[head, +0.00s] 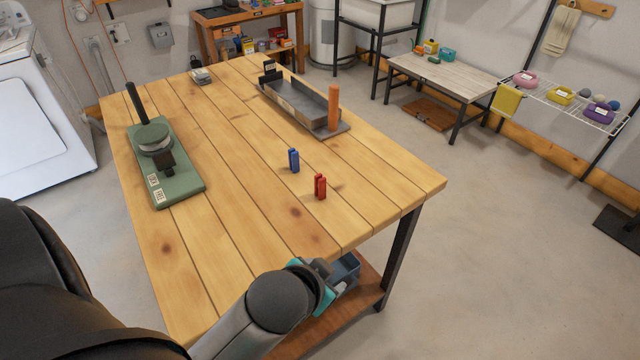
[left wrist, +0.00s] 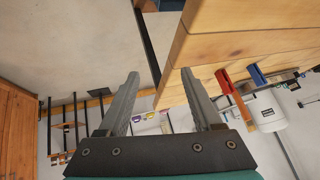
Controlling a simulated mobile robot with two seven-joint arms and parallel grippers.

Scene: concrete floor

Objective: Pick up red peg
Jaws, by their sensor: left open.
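The red peg (head: 320,187) stands upright on the wooden table (head: 235,215), near its front right part. It also shows in the left wrist view (left wrist: 232,90), right of my fingers, in a picture that looks upside down. A blue peg (head: 293,160) stands a little behind and left of it; the left wrist view shows it too (left wrist: 259,76). My left gripper (head: 334,276) is at the table's near edge, in front of the red peg and apart from it. Its two fingers (left wrist: 160,78) are spread with nothing between them. My right gripper is not in view.
A dark tray (head: 290,100) with an orange post (head: 333,108) lies at the table's back right. A green base (head: 180,182) with a dark upright handle is at the left. Bare tabletop surrounds the two pegs. A lower shelf (head: 365,290) lies under the table.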

